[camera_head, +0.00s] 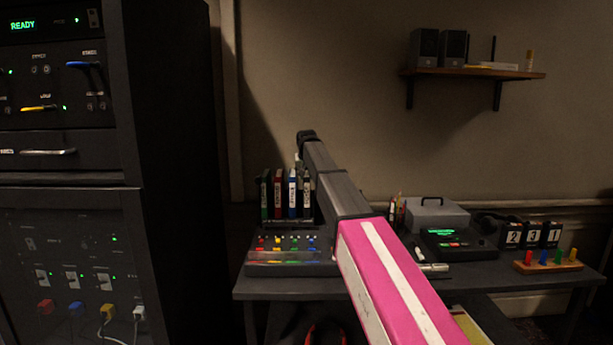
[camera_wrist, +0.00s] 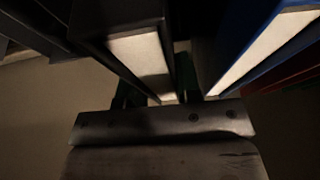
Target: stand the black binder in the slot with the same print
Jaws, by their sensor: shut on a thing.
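The black binder (camera_head: 307,200) stands upright at the right end of the row of binders at the desk's left, partly hidden by my arm. In the wrist view, the black binder (camera_wrist: 128,22) shows from its edge, with pale pages facing the camera. My gripper (camera_wrist: 157,88) is shut on it, one finger on each side. In the head view, the gripper is mostly hidden behind my arm. The blue binder (camera_head: 292,194) stands just left of the black one; in the wrist view, the blue binder (camera_wrist: 262,38) is to the right. The slots and their prints are too small or hidden to tell.
A red binder (camera_head: 278,193) and a dark green one (camera_head: 265,197) stand farther left. A mixing panel (camera_head: 290,252) with coloured knobs lies in front. A grey box (camera_head: 437,215), a dark device (camera_head: 458,243) and a peg board (camera_head: 547,266) are to the right. A tall rack (camera_head: 165,180) stands left.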

